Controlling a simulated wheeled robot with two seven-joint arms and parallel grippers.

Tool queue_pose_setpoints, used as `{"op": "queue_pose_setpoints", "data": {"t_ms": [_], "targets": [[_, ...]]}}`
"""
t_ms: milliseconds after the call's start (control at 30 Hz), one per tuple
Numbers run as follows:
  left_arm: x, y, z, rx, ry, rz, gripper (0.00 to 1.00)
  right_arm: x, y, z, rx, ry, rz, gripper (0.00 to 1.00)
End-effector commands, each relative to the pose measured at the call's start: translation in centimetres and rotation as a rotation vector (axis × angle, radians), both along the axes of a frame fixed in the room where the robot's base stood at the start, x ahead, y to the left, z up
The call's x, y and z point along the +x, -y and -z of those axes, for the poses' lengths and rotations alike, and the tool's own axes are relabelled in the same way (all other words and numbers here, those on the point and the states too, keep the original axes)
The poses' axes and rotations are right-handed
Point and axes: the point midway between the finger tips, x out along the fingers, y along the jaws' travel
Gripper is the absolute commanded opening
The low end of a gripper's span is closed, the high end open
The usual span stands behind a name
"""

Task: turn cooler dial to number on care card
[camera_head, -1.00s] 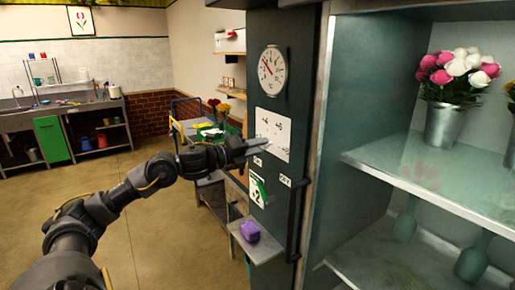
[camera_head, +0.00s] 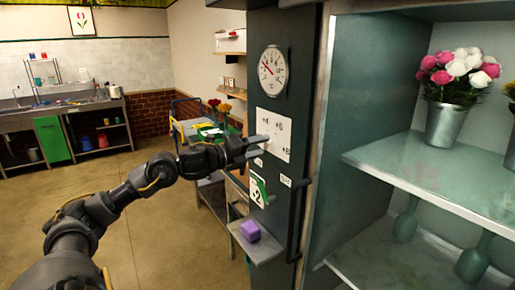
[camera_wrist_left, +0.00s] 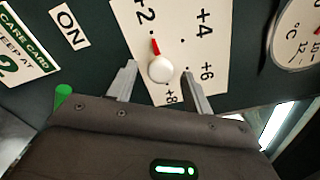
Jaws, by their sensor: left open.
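The cooler dial, a white knob (camera_wrist_left: 160,68) with a red pointer, sits on a white plate (camera_head: 285,155) marked +2, +4, +6 and +8. In the left wrist view the pointer is up, close to the +2 mark. The care card (camera_head: 257,199) hangs below the plate and reads +2; its edge, with "KEEP AT" and a 2, shows in the left wrist view (camera_wrist_left: 27,45). My left gripper (camera_head: 266,146) is open in front of the plate, its fingers on either side of the knob; contact is unclear. My right gripper is out of view.
A round thermometer (camera_head: 272,73) is above the plate. The cooler's vertical handle (camera_head: 299,220) is close on the right. A flower bucket (camera_head: 445,125) stands inside the cooler.

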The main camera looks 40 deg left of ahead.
Motion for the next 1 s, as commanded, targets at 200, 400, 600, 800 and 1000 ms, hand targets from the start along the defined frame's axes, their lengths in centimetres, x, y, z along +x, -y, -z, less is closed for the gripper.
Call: {"op": "queue_pose_setpoints", "data": {"t_ms": [200, 400, 600, 800, 1000], "targets": [[-0.5, -0.3, 0.3, -0.001, -0.001, -0.003, 0.5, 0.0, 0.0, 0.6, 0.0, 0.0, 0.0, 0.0], [-2.3, -0.8, 0.6, 0.004, -0.002, -0.002, 0.5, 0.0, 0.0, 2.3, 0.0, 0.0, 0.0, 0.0], [-4.2, -1.3, 0.6, -0.001, -0.002, 0.0, 0.5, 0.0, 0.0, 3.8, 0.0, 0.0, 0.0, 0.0], [-6.3, -1.8, 0.2, -0.004, 0.004, 0.004, 0.5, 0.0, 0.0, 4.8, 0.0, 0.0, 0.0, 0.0], [-8.7, -2.6, 0.1, -0.002, 0.002, 0.001, 0.5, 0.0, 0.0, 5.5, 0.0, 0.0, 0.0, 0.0]]}}
